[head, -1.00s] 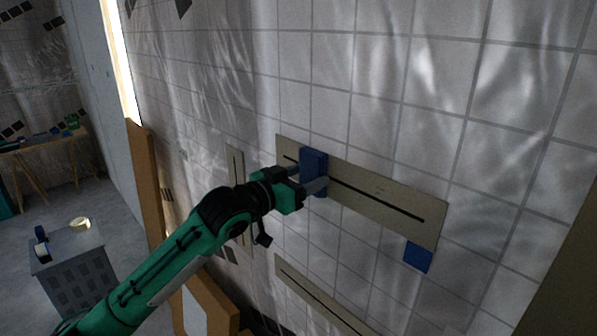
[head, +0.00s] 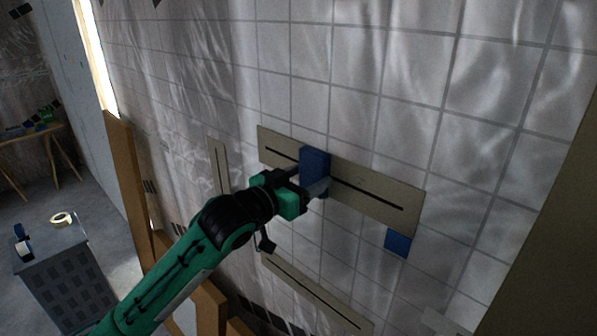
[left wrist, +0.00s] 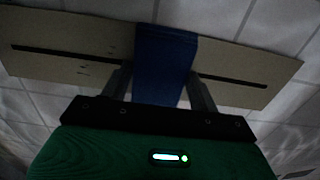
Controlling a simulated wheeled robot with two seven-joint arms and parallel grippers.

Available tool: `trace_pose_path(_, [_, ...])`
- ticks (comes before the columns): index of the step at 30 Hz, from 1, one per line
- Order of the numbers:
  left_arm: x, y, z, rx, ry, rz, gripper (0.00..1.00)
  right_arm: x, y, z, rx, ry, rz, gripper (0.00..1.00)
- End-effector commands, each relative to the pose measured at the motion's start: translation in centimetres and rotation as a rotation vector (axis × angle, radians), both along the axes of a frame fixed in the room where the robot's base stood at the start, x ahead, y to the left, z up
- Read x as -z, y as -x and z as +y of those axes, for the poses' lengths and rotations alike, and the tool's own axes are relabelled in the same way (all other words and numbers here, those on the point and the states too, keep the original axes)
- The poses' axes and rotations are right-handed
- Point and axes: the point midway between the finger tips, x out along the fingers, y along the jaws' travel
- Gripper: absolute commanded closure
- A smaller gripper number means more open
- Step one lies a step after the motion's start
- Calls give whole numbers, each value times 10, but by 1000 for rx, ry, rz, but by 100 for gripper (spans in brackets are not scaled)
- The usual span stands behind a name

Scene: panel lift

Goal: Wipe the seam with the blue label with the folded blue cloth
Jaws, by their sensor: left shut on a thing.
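The folded blue cloth (head: 314,168) is held in my left gripper (head: 308,184), which is shut on it. The cloth is against or very close to a beige strip (head: 372,190) on the tiled wall, over its dark seam line (head: 350,184). A blue label (head: 397,243) sits at the lower right end of this strip. In the left wrist view the cloth (left wrist: 165,62) stands between the two fingers (left wrist: 160,90) and covers the middle of the seam (left wrist: 235,81). My right gripper is not in view.
Two other beige strips are on the wall, a short one (head: 218,166) left and a long one (head: 315,295) below. A grey cabinet (head: 62,272) carries tape rolls (head: 62,219). A wooden board (head: 128,190) leans at the left. A workbench (head: 30,135) stands far left.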

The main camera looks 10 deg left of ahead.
Motion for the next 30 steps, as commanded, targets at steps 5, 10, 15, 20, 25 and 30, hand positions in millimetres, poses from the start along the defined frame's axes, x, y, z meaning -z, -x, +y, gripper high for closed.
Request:
trace_pose_path(5, [-1, 8, -10, 1, 1, 1, 57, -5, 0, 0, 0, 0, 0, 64])
trace_pose_path(10, [-1, 10, -14, 0, 1, 1, 57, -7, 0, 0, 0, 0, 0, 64])
trace_pose_path(15, [-3, 17, -26, 1, 3, -1, 57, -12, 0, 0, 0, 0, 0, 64])
trace_pose_path(20, [-2, 24, -38, 2, 2, 1, 57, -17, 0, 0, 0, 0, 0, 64])
trace_pose_path(25, [-1, 26, -42, 0, 1, -1, 57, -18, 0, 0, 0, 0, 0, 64])
trace_pose_path(30, [-1, 32, -50, 2, 2, 1, 57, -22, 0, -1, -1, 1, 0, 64])
